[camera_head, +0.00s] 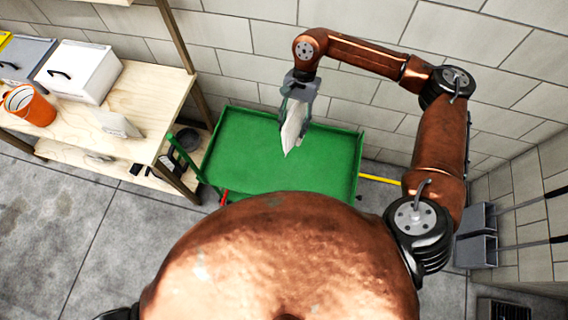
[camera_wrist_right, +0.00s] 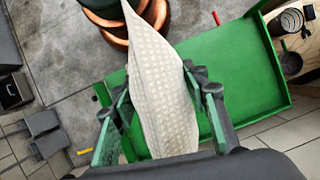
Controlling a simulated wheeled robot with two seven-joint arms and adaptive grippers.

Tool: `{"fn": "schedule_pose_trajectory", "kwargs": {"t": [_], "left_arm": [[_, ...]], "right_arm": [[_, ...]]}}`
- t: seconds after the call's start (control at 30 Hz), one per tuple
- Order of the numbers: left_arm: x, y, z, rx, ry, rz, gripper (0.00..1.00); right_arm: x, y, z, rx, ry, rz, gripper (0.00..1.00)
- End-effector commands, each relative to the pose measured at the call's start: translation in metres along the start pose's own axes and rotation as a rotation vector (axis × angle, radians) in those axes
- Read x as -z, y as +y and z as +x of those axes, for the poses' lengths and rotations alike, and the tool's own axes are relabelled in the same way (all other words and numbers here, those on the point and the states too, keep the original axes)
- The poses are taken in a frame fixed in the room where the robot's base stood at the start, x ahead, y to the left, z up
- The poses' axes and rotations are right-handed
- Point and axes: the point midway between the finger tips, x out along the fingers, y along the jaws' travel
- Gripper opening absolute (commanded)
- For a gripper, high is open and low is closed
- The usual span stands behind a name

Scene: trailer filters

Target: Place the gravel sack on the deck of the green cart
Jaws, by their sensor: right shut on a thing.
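The gravel sack (camera_head: 292,128) is a pale, flat, woven-patterned bag with a pointed end. My right gripper (camera_head: 298,98) is shut on it and holds it hanging over the green cart (camera_head: 235,165). The right wrist view shows the sack (camera_wrist_right: 160,85) between the two fingers of the right gripper (camera_wrist_right: 160,110), with the cart's green deck (camera_wrist_right: 240,70) beyond it. The deck is bare in what I see. I cannot tell the exact gap between sack and deck. My left gripper is not in view.
A wooden shelf (camera_head: 150,105) stands left of the cart, with an orange bucket (camera_head: 30,105) and a white bin (camera_head: 80,70) on it. A block wall (camera_head: 240,40) is close behind the cart. Grey dustpans (camera_head: 476,235) stand at the right.

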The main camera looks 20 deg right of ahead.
Motion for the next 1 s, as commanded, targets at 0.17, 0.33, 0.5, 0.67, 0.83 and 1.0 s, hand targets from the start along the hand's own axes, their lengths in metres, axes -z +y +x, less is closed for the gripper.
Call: {"fn": "schedule_pose_trajectory", "kwargs": {"t": [0.17, 0.33, 0.5, 0.67, 0.83, 1.0], "left_arm": [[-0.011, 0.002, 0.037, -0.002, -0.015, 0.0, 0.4], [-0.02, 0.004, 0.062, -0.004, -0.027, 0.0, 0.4], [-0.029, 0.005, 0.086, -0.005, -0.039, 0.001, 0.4], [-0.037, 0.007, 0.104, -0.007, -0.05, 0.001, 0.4], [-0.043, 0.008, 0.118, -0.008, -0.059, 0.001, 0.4], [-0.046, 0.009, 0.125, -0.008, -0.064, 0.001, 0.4]], "right_arm": [[0.025, -0.015, 0.064, 0.117, -0.007, 0.275, 0.0], [0.046, -0.027, 0.108, 0.224, -0.006, 0.531, 0.0], [0.067, -0.037, 0.146, 0.326, -0.006, 0.778, 0.0], [0.087, -0.043, 0.174, 0.416, -0.004, 0.994, 0.0], [0.104, -0.045, 0.195, 0.49, -0.003, 1.169, 0.0], [0.115, -0.046, 0.204, 0.533, -0.002, 1.272, 0.0]]}}
